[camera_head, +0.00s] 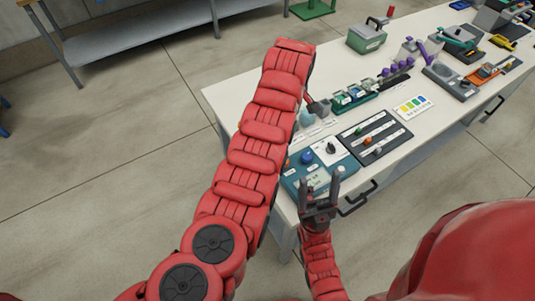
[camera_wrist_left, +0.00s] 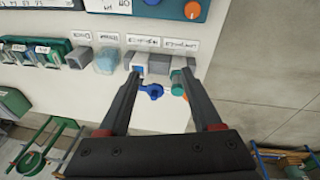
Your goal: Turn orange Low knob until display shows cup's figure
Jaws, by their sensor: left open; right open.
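A teal panel (camera_head: 318,180) lies at the near left end of the bench, with a blue knob (camera_head: 307,157) and a black knob. An orange knob (camera_wrist_left: 192,10) shows on the panel at the top edge of the left wrist view; its label cannot be read. A pale blue rounded object (camera_wrist_left: 107,60) stands beside small labels; I cannot tell if it is the cup. No display figure is readable. My right gripper (camera_head: 321,186) is open and empty at the panel's front edge. My left gripper (camera_wrist_left: 165,108) is open above small fittings, including a blue-handled one (camera_wrist_left: 151,90).
A dark slider board (camera_head: 375,139) lies right of the panel. A colour chart (camera_head: 413,107), a green-and-grey box (camera_head: 366,38) and several devices stand farther along the white bench (camera_head: 230,100). My left arm hides part of the bench's left end.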

